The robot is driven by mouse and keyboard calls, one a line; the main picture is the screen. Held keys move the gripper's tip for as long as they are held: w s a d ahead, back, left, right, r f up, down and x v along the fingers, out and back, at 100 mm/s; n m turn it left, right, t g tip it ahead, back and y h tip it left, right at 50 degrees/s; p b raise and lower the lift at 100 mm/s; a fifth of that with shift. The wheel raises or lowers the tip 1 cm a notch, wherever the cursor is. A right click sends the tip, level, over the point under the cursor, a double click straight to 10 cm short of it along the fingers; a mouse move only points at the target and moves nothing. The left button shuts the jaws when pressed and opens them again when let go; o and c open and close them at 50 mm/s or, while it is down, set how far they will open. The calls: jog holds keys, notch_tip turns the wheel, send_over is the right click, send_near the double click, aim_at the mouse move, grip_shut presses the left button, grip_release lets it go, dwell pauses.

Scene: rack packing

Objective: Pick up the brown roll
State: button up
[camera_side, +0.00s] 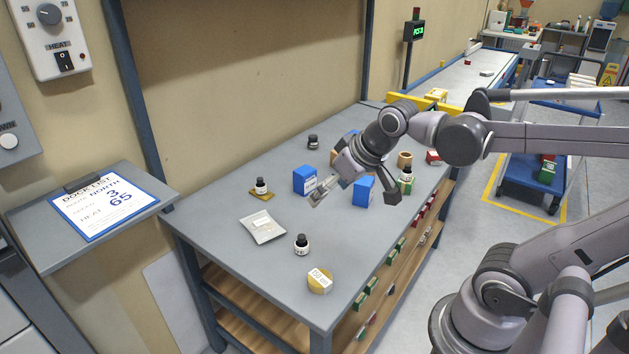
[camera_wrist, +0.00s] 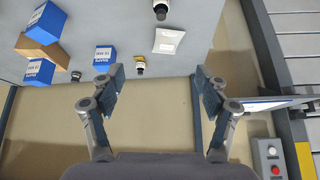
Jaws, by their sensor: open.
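The other is a small brown cylinder (camera_side: 404,160) towards the right edge, behind my arm; I cannot tell for sure which is the brown roll. My gripper (camera_side: 318,194) is open and empty above the middle of the table, apart from both. Its spread fingers also show in the wrist view (camera_wrist: 159,86) with nothing between them. No roll shows in the wrist view.
The grey table (camera_side: 216,217) also carries blue boxes (camera_side: 305,180), a white packet (camera_side: 262,226), a dark bottle (camera_side: 301,244) and a bottle on a yellow piece (camera_side: 261,188). A brown box (camera_wrist: 42,52) sits among blue boxes.

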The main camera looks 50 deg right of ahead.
jog(key=w+d+r+m+g+h, duration=0.1)
jog(key=w+d+m, duration=0.1)
jog(key=w+d, duration=0.3)
jog(key=w+d+r+m+h, duration=0.1)
jog(key=w+d+r+m, duration=0.1)
jog(key=d, duration=0.5)
jog(key=m+g+h, duration=0.2)
jog(key=m+g, duration=0.3)
jog(key=m, duration=0.5)
send_over(406, 155)
jog(key=a, duration=0.3)
jog(key=f, duration=1.6)
jog(key=shift+s+d+f, duration=0.1)
jog(key=shift+d+f, duration=0.1)
jog(key=shift+d, duration=0.05)
jog(key=shift+x, duration=3.3)
jog(key=shift+c, duration=0.4)
jog(key=c, duration=1.2)
